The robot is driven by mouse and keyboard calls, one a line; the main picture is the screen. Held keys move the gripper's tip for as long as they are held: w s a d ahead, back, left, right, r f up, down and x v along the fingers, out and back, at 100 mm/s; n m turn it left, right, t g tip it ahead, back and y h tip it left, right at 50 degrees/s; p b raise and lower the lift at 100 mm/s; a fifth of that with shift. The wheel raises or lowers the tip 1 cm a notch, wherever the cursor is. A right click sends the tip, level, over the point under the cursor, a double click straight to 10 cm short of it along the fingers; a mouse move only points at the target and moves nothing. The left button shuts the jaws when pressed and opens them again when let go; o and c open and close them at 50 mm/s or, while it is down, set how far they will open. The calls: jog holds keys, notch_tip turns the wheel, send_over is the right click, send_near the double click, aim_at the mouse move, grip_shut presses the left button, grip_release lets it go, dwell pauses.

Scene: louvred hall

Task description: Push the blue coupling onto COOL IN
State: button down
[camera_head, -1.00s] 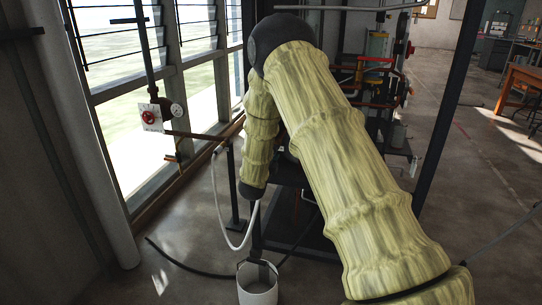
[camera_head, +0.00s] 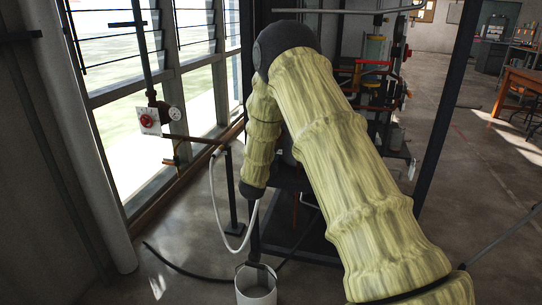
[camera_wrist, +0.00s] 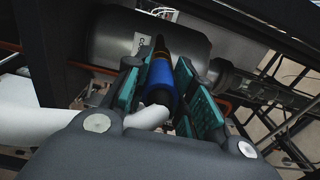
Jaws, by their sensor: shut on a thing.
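In the wrist view the blue coupling (camera_wrist: 160,82) sits between the teal pads of my gripper (camera_wrist: 161,86), which is shut on it. A white hose (camera_wrist: 150,117) runs from its near end off to the left. A narrow dark tip with a brassy tint lies beyond the coupling, in front of a grey cylinder (camera_wrist: 195,45). A partly readable label (camera_wrist: 138,44) on the cylinder seems to start with "COOL". I cannot tell whether the coupling touches a port. In the head view my arm hides the gripper and coupling; the white hose (camera_head: 217,205) hangs in a loop.
A dark frame post (camera_head: 440,110) stands right of my arm. A red-handled valve (camera_head: 147,121) is by the louvred windows at left. A white bucket (camera_head: 256,287) stands on the floor in front. A dark hose (camera_head: 185,268) lies on the floor. Open floor lies at right.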

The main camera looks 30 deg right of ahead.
jog(key=c, duration=1.1)
grip_release()
jog(key=shift+a, duration=0.1)
jog(key=shift+v, duration=3.45)
